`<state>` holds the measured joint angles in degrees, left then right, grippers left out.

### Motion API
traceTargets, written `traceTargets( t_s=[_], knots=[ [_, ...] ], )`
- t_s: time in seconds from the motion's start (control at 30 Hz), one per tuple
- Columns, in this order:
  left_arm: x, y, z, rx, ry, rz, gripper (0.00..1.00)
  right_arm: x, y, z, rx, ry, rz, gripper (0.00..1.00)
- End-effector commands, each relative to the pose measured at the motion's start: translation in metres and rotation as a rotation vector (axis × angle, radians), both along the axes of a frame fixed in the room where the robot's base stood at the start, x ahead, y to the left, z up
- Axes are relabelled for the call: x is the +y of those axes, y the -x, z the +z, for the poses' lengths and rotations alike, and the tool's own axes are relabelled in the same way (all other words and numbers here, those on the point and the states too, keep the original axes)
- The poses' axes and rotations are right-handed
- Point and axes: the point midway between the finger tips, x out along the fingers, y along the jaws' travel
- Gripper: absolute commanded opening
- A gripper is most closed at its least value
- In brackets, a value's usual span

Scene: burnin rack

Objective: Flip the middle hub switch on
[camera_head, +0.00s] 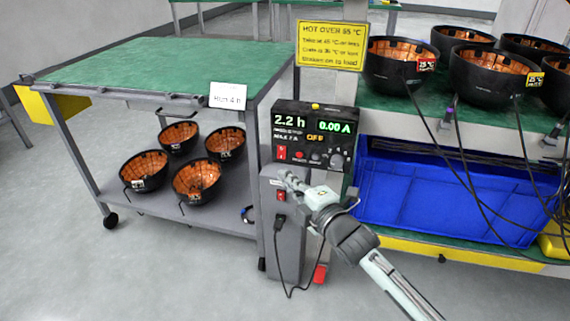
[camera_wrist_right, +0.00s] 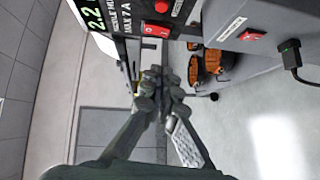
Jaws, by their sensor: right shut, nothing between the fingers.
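A grey hub box (camera_head: 286,241) stands on the post below a black meter panel (camera_head: 315,133). A red rocker switch (camera_head: 281,196) sits on the hub's face; its on or off position is too small to tell. The switch also shows in the right wrist view (camera_wrist_right: 251,36), beside a white label. A black plug (camera_head: 280,220) with a cable is below the switch. My right gripper (camera_head: 284,179) is shut and empty, in front of the hub's top, just above the switch in the head view. Its fingertips (camera_wrist_right: 163,73) look apart from the switch. My left gripper is not in view.
The meter reads 2.2 h, 0.00 A and OFF, and has its own red switch (camera_head: 282,153). A green-topped cart (camera_head: 150,70) with several black bowls below stands left. A rack with bowls, hanging cables and a blue bin (camera_head: 400,195) is on the right.

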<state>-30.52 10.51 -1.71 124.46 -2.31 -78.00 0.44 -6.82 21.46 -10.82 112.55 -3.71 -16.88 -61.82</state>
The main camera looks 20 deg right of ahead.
Motion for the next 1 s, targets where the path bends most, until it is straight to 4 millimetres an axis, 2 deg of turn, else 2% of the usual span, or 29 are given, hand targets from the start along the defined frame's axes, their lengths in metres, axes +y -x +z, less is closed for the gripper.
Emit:
traceTargets(
  t_s=[0.03,0.13,0.37,0.53,0.93,1.0],
  knots=[
    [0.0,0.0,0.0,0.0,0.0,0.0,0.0,0.002,-0.012,0.001,-0.003,-0.002,0.0,0.0],
    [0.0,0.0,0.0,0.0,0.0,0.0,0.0,0.006,-0.032,-0.002,-0.002,-0.001,0.0,0.0],
    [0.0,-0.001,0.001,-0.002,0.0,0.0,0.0,-0.011,-0.057,-0.006,0.0,0.002,-0.001,0.0],
    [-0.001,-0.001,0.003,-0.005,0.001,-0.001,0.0,-0.016,-0.063,-0.008,0.001,0.0,-0.001,0.0],
    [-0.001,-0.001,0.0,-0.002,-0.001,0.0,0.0,-0.017,-0.064,-0.01,-0.008,0.005,-0.001,0.0],
    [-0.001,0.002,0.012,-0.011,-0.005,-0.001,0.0,-0.018,-0.066,-0.012,-0.023,0.015,-0.001,0.0]
  ],
)
